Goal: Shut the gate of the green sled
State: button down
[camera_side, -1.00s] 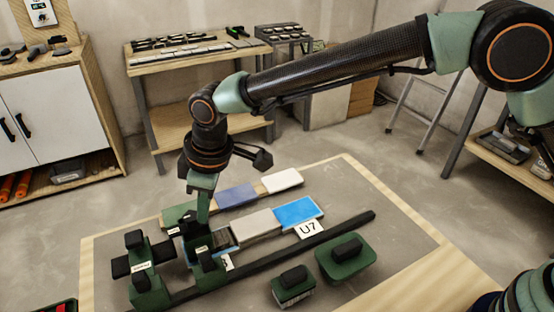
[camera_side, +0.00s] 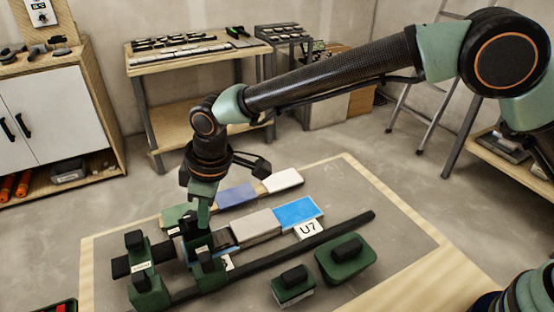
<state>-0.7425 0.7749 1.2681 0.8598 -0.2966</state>
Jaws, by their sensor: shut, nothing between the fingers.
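The green sled (camera_side: 150,290) stands at the front left of the framed work area, at the left end of a dark rail. It has green blocks with black knobs and small white labels. My gripper (camera_side: 203,228) points down at the sled's right part, by its dark upright piece. The fingers look shut and I see nothing held in them. Their tips are close to the sled; I cannot tell whether they touch it. The gate is hard to make out among the dark parts, and I cannot tell its position.
Behind the sled lie tiles: a green one, a purple one (camera_side: 238,195), a white one (camera_side: 284,181), a grey one (camera_side: 256,227) and a blue one (camera_side: 298,212). The dark rail (camera_side: 320,241) runs to the right. Two green knobbed blocks (camera_side: 344,260) stand in front of it.

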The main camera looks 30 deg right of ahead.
jog(key=shift+w+a, duration=0.3)
jog(key=shift+w, duration=0.1)
dwell(0.7)
jog(key=shift+w+d, duration=0.4)
jog(key=shift+w, duration=0.25)
dwell(0.4)
jog(key=shift+d, duration=0.15)
jog(key=w+a+v, duration=0.1)
jog(key=v, duration=0.5)
jog(key=shift+d, duration=0.3)
dwell(0.4)
jog(key=shift+s+r, duration=0.15)
jog(key=shift+s+a+f, duration=0.3)
jog(key=shift+s+f, duration=0.05)
jog(key=shift+f, duration=0.65)
jog(key=shift+s+a+f, duration=0.3)
jog(key=shift+s+f, duration=0.05)
jog(key=shift+f, duration=0.7)
jog(key=shift+s+a+f, duration=0.25)
jog(key=shift+s+f, duration=0.1)
jog(key=shift+f, duration=0.65)
